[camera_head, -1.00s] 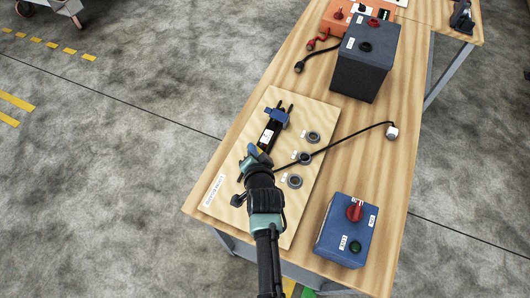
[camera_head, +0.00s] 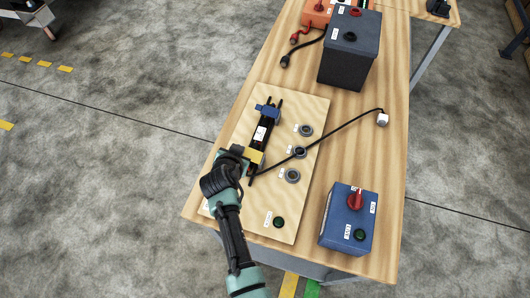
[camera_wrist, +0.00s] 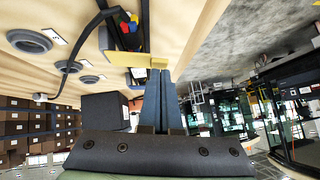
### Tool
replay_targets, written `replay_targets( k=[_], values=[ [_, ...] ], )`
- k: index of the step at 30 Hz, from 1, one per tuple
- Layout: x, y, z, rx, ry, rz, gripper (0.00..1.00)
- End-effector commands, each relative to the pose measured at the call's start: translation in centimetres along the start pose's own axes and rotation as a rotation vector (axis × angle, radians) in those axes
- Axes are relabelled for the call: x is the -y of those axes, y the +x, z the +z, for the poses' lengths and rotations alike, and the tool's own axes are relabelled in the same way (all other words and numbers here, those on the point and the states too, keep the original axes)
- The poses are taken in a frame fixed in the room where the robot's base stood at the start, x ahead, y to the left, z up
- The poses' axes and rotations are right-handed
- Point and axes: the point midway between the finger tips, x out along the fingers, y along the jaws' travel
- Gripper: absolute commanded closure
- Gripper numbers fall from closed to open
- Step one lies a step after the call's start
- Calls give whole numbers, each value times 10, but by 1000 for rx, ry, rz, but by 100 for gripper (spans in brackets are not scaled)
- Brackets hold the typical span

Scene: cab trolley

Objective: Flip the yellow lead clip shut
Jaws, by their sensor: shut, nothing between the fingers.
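The yellow lead clip (camera_head: 256,156) lies across the near end of a black holder (camera_head: 262,137) on the pale wooden board. In the wrist view the yellow clip (camera_wrist: 117,77) has a small tab (camera_wrist: 158,62) right at my fingertips. My gripper (camera_wrist: 161,74) is shut and empty, its tips at or against that tab. In the head view my wrist hides the fingers, just left of the clip. I cannot tell whether the clip is fully closed. A blue clip (camera_head: 267,110) sits across the holder's far end.
A black cable (camera_head: 340,127) runs from near the yellow clip past several round sockets (camera_head: 292,175) to a white-ended plug (camera_head: 382,119). A blue box with a red knob (camera_head: 346,218) stands right of the board (camera_head: 240,225). A dark box (camera_head: 350,50) stands behind.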

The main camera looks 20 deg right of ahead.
Motion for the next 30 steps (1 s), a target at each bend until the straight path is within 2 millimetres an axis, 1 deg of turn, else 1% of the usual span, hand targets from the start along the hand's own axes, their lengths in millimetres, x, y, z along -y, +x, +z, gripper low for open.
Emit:
replay_targets(
  k=[12,23,26,29,30],
  values=[
    [-15,0,1,0,0,-1,100],
    [-16,0,0,0,1,-2,100],
    [-14,-4,-7,-1,2,-2,100],
    [-12,-11,-21,-2,2,-3,100],
    [-11,-15,-29,-3,3,-3,100]
  ],
)
